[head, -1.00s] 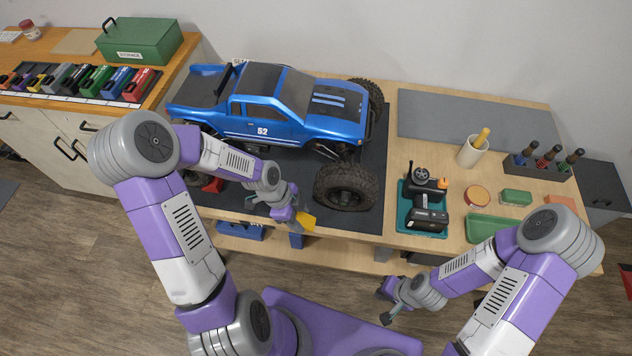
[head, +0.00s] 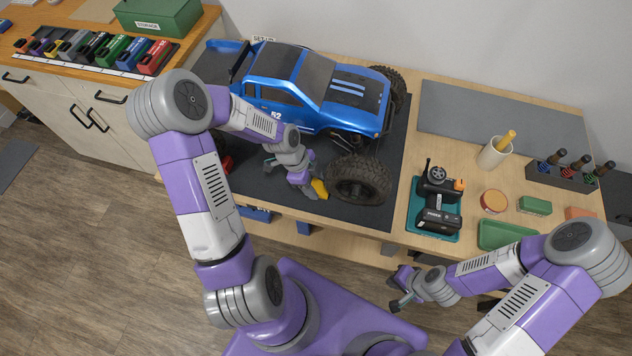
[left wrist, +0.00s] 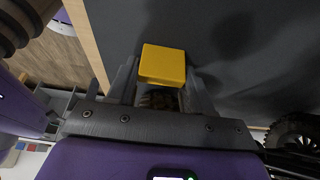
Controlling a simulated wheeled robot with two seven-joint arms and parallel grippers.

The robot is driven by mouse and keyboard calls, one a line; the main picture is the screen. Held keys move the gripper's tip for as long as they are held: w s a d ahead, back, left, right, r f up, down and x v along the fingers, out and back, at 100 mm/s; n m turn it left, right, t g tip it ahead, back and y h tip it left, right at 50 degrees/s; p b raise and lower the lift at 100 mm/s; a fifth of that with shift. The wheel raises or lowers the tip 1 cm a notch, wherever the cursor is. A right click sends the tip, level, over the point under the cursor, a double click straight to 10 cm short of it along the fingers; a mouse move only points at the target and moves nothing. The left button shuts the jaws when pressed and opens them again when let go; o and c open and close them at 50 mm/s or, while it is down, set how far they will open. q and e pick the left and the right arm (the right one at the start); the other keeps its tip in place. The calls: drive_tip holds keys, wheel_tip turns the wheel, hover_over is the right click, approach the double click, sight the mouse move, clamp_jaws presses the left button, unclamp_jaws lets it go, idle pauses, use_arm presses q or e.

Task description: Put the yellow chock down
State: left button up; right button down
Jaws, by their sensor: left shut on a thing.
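The yellow chock (head: 320,188) is held at the tips of my left gripper (head: 312,189), just left of the front wheel nearest me of the blue truck (head: 295,95). In the left wrist view the chock (left wrist: 162,64) sits between the two fingers, over the dark grey mat (left wrist: 235,45). I cannot tell whether the chock touches the mat (head: 375,210). My right gripper (head: 398,290) is off the front edge of the bench, away from the chock. Its fingers seem apart and nothing shows between them.
A red object (head: 226,163) is partly hidden under the truck near its rear. A teal tray (head: 433,208) with a radio controller stands right of the mat.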

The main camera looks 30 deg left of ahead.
use_arm(q)
drive_tip(key=o, duration=0.8)
drive_tip(key=shift+w+f, duration=0.1)
drive_tip(key=shift+f, duration=0.05)
drive_tip(key=shift+c, duration=0.2)
drive_tip(key=o, duration=0.4)
drive_tip(key=shift+o, duration=0.2)
drive_tip(key=p+v, duration=0.4)
drive_tip(key=v, duration=0.8)
